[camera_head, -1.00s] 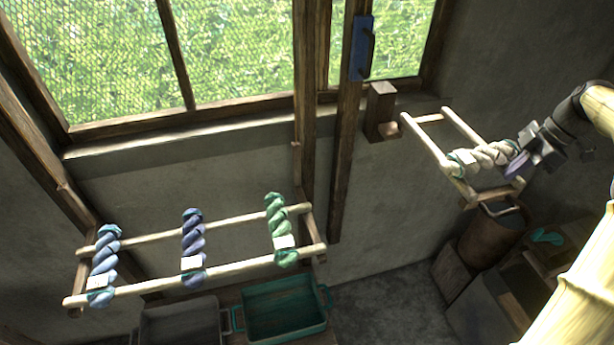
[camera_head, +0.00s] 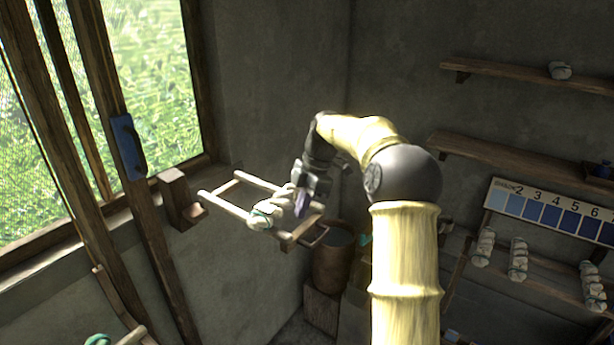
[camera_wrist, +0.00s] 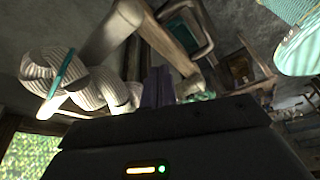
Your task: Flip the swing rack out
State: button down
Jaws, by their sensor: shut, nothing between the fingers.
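The swing rack (camera_head: 222,204) is a pale wooden frame of two rails and end bars. It juts from a wooden block (camera_head: 178,200) beside the window, over the floor near the wall. A white twisted skein with a teal tie (camera_head: 268,212) lies across its rails, toward the outer end. My gripper (camera_head: 303,204) is beside the skein's right end near the rack's outer end, its purple fingertips pointing down. In the wrist view the shut fingers (camera_wrist: 158,88) are close to a rack rail (camera_wrist: 112,35), with the skein (camera_wrist: 75,82) at left. Contact is unclear.
A brown barrel-like container (camera_head: 332,258) stands below the rack's outer end. A blue handle plate (camera_head: 128,146) is on the window post. At right are wall shelves (camera_head: 500,148), a numbered blue colour chart (camera_head: 552,212) and several white skeins (camera_head: 518,258). Another rack's end shows at lower left.

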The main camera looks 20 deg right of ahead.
jog(key=w+v, duration=0.1)
jog(key=v, duration=0.8)
jog(key=shift+w+r, duration=0.3)
jog(key=shift+w, duration=0.1)
